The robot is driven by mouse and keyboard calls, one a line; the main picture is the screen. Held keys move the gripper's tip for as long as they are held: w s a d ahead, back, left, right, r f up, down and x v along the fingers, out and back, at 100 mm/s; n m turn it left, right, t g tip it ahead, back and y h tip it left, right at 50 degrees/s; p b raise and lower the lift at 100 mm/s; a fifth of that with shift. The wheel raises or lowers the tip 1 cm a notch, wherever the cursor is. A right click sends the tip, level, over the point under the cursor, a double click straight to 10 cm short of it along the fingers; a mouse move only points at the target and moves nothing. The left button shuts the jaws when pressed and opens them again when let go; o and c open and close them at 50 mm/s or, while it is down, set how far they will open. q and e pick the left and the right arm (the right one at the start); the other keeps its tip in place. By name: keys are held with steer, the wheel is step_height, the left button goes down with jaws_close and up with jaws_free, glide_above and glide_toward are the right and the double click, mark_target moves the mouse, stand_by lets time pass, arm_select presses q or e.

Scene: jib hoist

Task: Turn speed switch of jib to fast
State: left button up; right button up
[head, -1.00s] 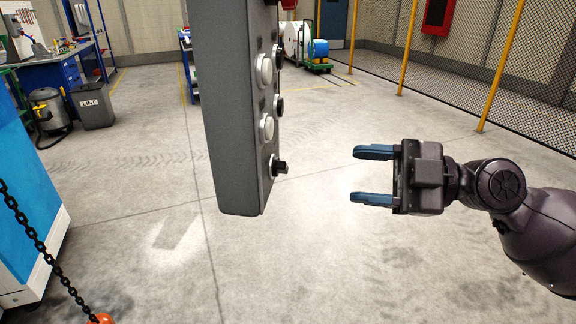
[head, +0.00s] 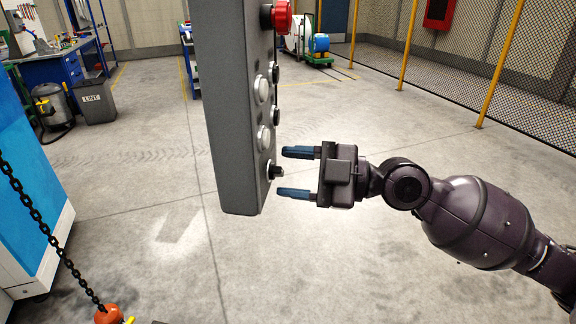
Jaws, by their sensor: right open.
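The grey control pendant of the jib (head: 228,110) hangs upright left of the middle in the head view. Its button face points right and is seen at a steep angle. A small black knob (head: 276,171), which looks like the speed switch, sticks out near its lower end; I cannot read its setting. My right gripper (head: 297,172) is open and empty, its two blue fingers pointing left. The fingertips are just right of the knob, one above and one below its height; touching cannot be told. My left gripper is not in view.
White buttons (head: 264,138) and a red knob (head: 282,16) sit higher on the pendant. A black chain (head: 48,232) with an orange hook block (head: 107,314) hangs at the lower left beside a blue cabinet (head: 25,190). The floor around the pendant is clear.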

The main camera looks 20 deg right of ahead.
steer(key=shift+w+a, duration=0.2)
steer(key=shift+a, duration=0.3)
steer(key=shift+w+a, duration=0.1)
steer(key=shift+c, duration=0.2)
steer(key=c, duration=0.9)
